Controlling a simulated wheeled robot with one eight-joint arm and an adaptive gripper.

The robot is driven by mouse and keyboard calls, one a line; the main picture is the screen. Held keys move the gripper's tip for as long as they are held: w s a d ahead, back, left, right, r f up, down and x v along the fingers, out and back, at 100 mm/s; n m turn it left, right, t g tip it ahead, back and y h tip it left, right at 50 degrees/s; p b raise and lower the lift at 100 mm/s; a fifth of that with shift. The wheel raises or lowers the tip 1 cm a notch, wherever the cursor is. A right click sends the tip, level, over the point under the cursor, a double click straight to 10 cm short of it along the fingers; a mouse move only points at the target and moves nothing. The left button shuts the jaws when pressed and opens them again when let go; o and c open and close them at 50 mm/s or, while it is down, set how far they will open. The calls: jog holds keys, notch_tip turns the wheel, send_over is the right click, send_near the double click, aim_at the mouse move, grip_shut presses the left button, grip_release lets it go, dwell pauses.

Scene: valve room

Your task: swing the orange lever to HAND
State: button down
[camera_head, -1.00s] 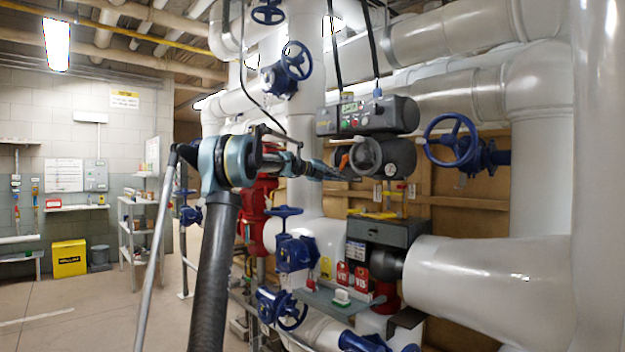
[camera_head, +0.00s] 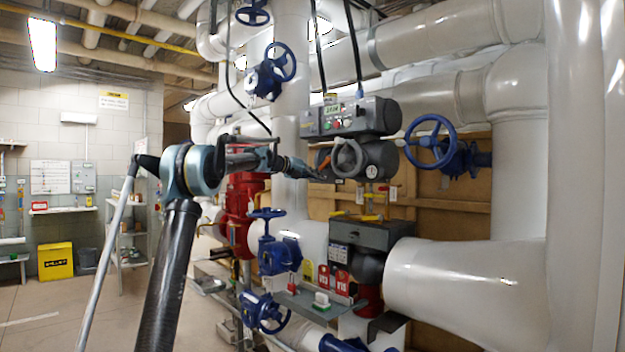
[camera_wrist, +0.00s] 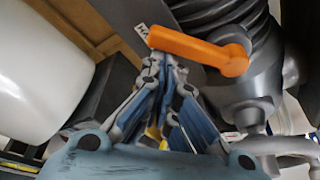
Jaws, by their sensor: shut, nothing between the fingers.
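The orange lever (camera_wrist: 200,50) crosses the upper middle of the wrist view, its pivot end at the right on the grey actuator's ribbed housing. In the head view only a small orange sliver of the lever (camera_head: 325,164) shows, left of the actuator's grey handwheel (camera_head: 347,157). In the head view my gripper (camera_head: 322,177) reaches the actuator's left side.
The grey actuator box (camera_head: 350,117) with buttons overhangs the lever. A blue handwheel (camera_head: 430,141) stands to the right. A large white pipe (camera_head: 455,280) and a grey box (camera_head: 372,234) lie below. Open floor is at the left.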

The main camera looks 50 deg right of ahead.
dwell(0.4)
jog(key=a, duration=0.9)
jog(key=shift+w+a+f, duration=0.25)
jog(key=shift+a+f, duration=0.05)
dwell(0.4)
